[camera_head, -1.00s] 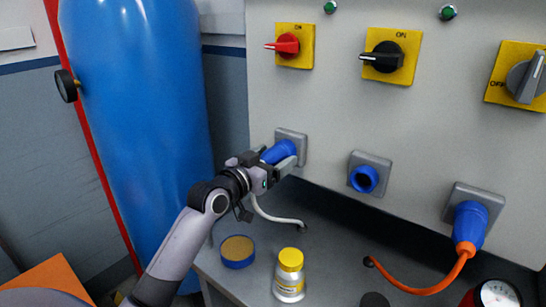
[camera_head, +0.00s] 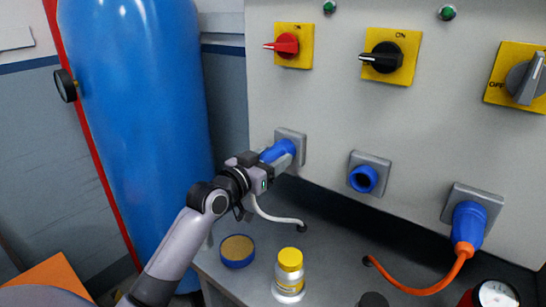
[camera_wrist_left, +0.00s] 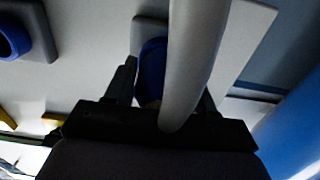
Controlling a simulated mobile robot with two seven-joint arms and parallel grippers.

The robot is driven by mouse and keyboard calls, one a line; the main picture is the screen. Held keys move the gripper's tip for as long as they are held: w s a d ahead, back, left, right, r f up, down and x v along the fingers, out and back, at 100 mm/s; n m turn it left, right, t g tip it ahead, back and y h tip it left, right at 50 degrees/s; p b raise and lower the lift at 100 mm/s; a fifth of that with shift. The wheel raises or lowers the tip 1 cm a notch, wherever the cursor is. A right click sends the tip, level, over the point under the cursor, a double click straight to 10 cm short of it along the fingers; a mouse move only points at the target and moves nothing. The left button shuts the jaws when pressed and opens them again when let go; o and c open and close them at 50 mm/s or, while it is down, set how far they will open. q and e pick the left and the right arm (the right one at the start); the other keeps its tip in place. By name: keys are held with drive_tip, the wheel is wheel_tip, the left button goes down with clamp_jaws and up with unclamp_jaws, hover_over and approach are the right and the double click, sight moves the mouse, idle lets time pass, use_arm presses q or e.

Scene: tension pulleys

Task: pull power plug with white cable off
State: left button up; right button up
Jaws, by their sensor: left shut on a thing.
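The blue power plug (camera_head: 279,151) with the white cable (camera_head: 276,217) sits at the left socket (camera_head: 291,137) on the grey panel. My left gripper (camera_head: 276,164) is shut on this plug, and its fingers hide part of it. In the left wrist view the plug (camera_wrist_left: 151,62) shows between the two fingers, and the pale cable (camera_wrist_left: 195,60) runs across the front of it. I cannot tell whether the plug is fully seated. My right gripper is not in view.
An empty blue socket (camera_head: 364,178) is in the middle. A blue plug (camera_head: 468,224) with an orange cable (camera_head: 425,287) is at the right. A yellow-capped bottle (camera_head: 289,274) and a round blue tin (camera_head: 237,251) stand below. A blue tank (camera_head: 140,110) is at the left.

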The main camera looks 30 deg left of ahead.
use_arm(q)
drive_tip(key=shift+s+a, duration=0.15)
drive_tip(key=shift+s, duration=1.35)
drive_tip(key=shift+s+a, duration=0.1)
drive_tip(key=shift+s, duration=1.35)
